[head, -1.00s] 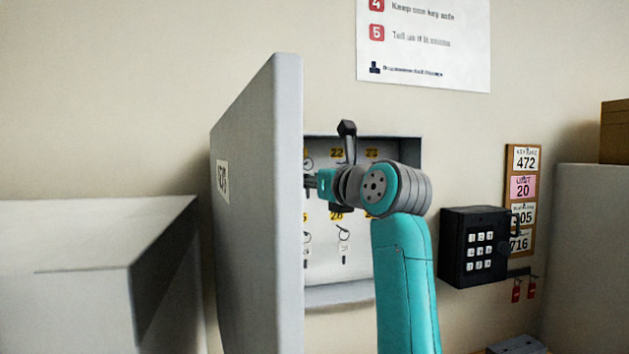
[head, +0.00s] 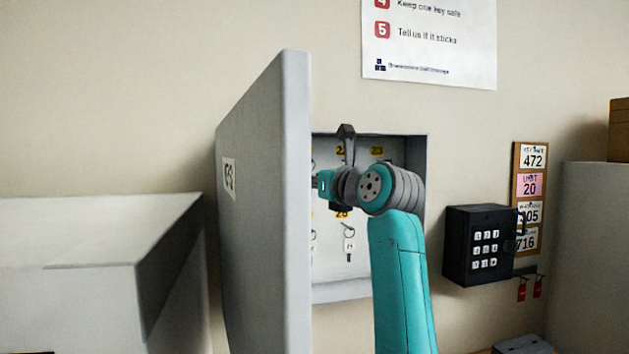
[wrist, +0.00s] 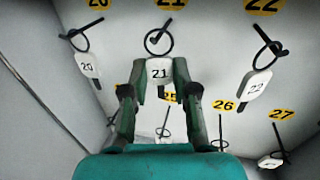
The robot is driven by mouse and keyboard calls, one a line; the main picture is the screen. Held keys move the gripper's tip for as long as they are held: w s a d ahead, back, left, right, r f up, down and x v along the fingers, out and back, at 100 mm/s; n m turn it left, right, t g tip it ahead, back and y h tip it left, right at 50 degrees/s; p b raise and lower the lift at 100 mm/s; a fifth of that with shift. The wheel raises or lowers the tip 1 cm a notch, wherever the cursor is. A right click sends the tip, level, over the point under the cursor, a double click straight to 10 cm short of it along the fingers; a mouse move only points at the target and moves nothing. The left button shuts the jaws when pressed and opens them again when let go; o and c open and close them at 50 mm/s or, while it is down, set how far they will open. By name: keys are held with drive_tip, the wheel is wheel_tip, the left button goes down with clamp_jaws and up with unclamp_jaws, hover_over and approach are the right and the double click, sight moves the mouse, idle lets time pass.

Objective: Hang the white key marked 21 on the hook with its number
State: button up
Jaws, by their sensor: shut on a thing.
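In the wrist view my gripper (wrist: 158,85) is shut on the white key tag marked 21 (wrist: 159,72), which hangs upright between the fingertips. Its dark ring (wrist: 152,46) shows just above the fingers, under the yellow 21 label (wrist: 172,3). The dark hook (wrist: 163,31) below that label crosses the ring in this view; I cannot tell whether the ring is around it or in front of it. In the head view my gripper (head: 321,184) is inside the opening of the key cabinet (head: 419,170), its tips hidden behind the open door.
White tags 20 (wrist: 87,65) and 22 (wrist: 255,88) hang on either side of my gripper, with more hooks and labels below. The open cabinet door (head: 265,215) stands close left of my arm. A black keypad box (head: 478,245) is on the wall at right.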

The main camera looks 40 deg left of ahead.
idle(0.3)
drive_tip(key=o, duration=0.9)
drive_tip(key=shift+o, duration=0.2)
drive_tip(key=shift+d, duration=0.15)
drive_tip(key=v, duration=1.1)
drive_tip(key=shift+s+d, duration=0.15)
drive_tip(key=shift+d, duration=0.2)
